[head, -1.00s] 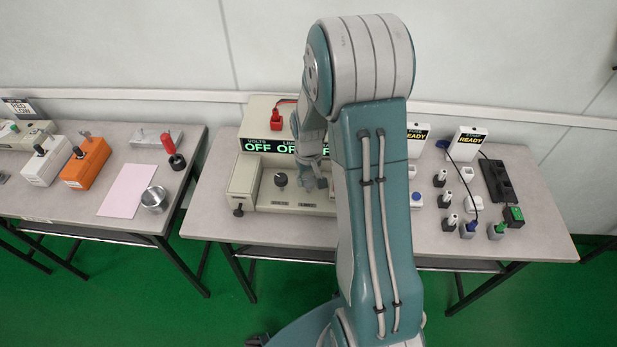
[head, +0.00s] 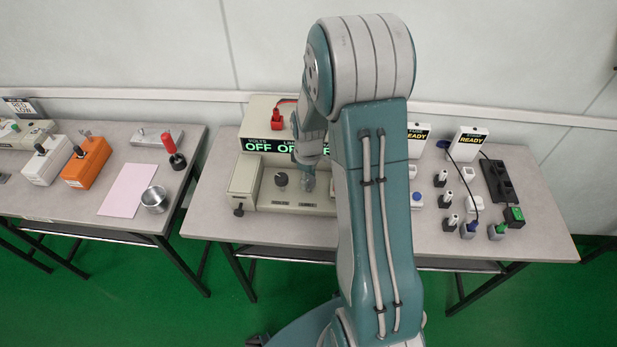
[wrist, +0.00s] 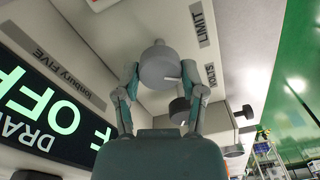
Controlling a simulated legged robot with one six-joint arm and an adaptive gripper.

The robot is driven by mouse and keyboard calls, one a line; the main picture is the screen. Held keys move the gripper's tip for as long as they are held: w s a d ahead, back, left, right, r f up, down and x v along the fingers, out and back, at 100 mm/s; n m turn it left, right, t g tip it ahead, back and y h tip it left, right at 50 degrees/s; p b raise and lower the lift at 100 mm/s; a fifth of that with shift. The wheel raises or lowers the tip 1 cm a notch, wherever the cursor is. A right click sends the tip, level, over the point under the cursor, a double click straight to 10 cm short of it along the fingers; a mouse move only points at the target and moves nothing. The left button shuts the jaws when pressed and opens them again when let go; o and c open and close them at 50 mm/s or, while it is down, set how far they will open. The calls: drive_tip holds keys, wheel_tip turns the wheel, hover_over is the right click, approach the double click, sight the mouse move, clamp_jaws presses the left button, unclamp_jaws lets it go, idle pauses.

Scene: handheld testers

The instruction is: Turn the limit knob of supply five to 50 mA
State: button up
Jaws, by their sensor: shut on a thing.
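The supply (head: 243,180) is a beige bench unit whose display (head: 257,145) reads OFF in green. The wrist view shows its name, ending in FIVE, beside the display (wrist: 48,105). The limit knob (wrist: 158,66) is a grey round knob near the LIMIT label (wrist: 202,24). My gripper (wrist: 161,82) is shut on this knob, one finger on each side. In the head view my gripper (head: 307,182) is at the panel, and my arm covers the supply's right part. The dark volts knob (head: 281,179) stands just left of it; it also shows in the wrist view (wrist: 179,108).
A red plug (head: 277,120) stands on top of the supply. Plugs, sockets and a black power strip (head: 498,182) lie to the right. The left table holds a metal cup (head: 154,199), pink paper (head: 127,190) and an orange box (head: 86,163).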

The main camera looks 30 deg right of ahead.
drive_tip(key=shift+w, duration=0.1)
idle(0.5)
drive_tip(key=o, duration=1.1)
drive_tip(key=shift+o, duration=0.2)
wheel_tip(320, 180, up, 12)
drive_tip(key=shift+f, duration=0.1)
